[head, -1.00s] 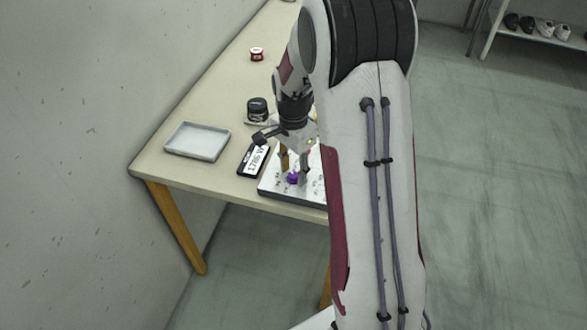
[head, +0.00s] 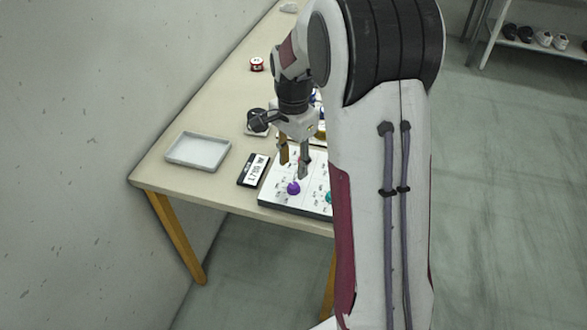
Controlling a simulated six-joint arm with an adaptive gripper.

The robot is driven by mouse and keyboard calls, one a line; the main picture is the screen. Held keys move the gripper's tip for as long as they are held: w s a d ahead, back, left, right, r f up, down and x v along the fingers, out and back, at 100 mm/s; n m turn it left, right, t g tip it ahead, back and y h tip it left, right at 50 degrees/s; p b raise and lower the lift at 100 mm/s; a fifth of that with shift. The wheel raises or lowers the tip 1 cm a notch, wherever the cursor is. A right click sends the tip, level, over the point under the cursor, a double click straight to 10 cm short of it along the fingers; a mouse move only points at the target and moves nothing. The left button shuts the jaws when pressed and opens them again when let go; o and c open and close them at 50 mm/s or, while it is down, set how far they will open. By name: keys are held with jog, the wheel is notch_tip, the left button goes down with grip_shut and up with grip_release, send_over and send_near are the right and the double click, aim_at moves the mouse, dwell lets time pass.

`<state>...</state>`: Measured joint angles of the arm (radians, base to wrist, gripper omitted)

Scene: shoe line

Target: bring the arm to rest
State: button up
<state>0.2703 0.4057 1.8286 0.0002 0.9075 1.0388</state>
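My gripper (head: 294,170) hangs from my arm over the white board (head: 273,190) on the table. Its two fingers are apart with nothing between them. A purple ball-like piece (head: 293,188) sits on the board just below the fingertips, apart from them. A teal piece (head: 328,197) shows on the board to its right, partly hidden by my arm. My arm also hides the right part of the board.
A grey tray (head: 172,158) stands on the table (head: 160,177) at the left. A black label display (head: 251,177) lies between tray and board. A dark jar (head: 252,127) and a red-and-white tin (head: 256,64) stand farther back. A shoe rack (head: 490,42) is at the far right.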

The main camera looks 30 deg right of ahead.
jog(key=shift+r, duration=0.3)
jog(key=shift+n, duration=0.4)
jog(key=shift+n, duration=0.3)
jog(key=shift+s+a+f+n, duration=0.1)
jog(key=shift+s+f+n, duration=0.1)
jog(key=shift+s+n, duration=0.1)
jog(key=s+a+r+n+t, duration=0.2)
jog(key=s+a+r+n, duration=0.2)
jog(key=s, duration=0.3)
jog(key=s+a+r+n+t, duration=0.1)
jog(key=s+a+r+n, duration=0.3)
jog(key=s+r, duration=0.2)
jog(key=s+a+r+n+t, duration=0.2)
jog(key=s+a+r+n, duration=0.2)
jog(key=s, duration=0.6)
jog(key=shift+s+a+r+n+t, duration=0.15)
jog(key=shift+a+r+n+t, duration=0.15)
jog(key=shift+r+n, duration=0.25)
